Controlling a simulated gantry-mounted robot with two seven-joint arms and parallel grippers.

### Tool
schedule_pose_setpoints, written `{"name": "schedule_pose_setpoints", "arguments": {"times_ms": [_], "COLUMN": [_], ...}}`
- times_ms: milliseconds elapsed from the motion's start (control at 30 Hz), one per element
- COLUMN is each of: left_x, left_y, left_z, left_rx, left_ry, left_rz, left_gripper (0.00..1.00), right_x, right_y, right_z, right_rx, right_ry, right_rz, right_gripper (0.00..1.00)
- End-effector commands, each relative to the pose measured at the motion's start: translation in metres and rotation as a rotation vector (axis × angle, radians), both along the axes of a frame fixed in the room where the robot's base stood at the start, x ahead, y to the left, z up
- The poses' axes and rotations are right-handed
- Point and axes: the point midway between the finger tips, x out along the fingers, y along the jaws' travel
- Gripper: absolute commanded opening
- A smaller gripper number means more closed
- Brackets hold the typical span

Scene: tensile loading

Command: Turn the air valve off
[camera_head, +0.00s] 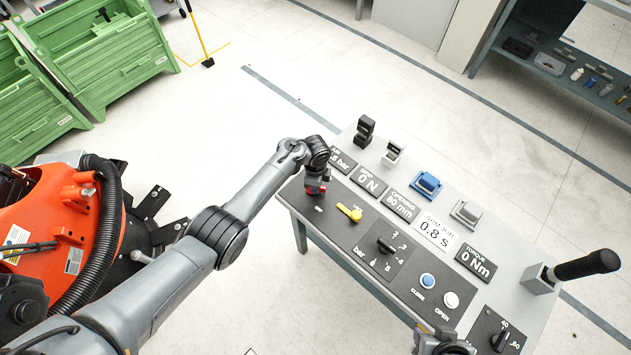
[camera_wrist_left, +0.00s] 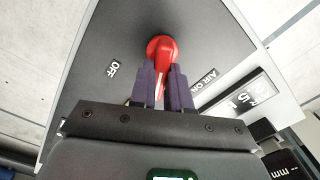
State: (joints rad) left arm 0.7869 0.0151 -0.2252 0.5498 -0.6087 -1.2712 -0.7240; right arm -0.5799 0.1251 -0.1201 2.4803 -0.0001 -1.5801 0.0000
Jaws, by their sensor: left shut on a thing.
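The red air valve (camera_wrist_left: 160,47) is on the dark panel in the left wrist view. Its handle extends down the picture between my gripper's fingers. The OFF label (camera_wrist_left: 115,68) lies to the left of the handle and the AIR ON label (camera_wrist_left: 207,78) to the right. My left gripper (camera_wrist_left: 163,80) is shut on the handle, one dark finger on each side.
The panel on the console (camera_head: 330,232) has a yellow lever (camera_head: 349,212), a black knob (camera_head: 387,244) and blue (camera_head: 427,281) and white (camera_head: 451,299) buttons. Display plates and small blocks line its far side. A black lever handle (camera_head: 587,264) sticks up at the right.

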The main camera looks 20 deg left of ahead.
Motion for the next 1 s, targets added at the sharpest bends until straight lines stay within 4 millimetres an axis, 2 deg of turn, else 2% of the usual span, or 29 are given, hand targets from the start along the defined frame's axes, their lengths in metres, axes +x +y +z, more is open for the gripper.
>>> {"name": "schedule_pose_setpoints", "arguments": {"times_ms": [200,500,1000], "left_x": [-0.0031,-0.0062,-0.0078], "left_y": [0.0011,0.0006,0.0013], "left_z": [-0.0009,-0.0011,-0.0007], "left_rx": [0.002,0.000,0.000], "left_ry": [0.001,0.000,0.001], "left_rz": [-0.197,-0.403,-0.514], "left_gripper": [0.00,0.00,0.00], "right_x": [-0.0001,0.0000,0.0000], "right_y": [-0.0003,0.0004,0.0021], "right_z": [-0.0001,-0.0024,-0.0035], "right_rx": [-0.001,0.002,0.009], "right_ry": [0.001,0.000,0.001], "right_rz": [0.001,-0.001,-0.006], "right_gripper": [0.43,0.43,0.43]}}
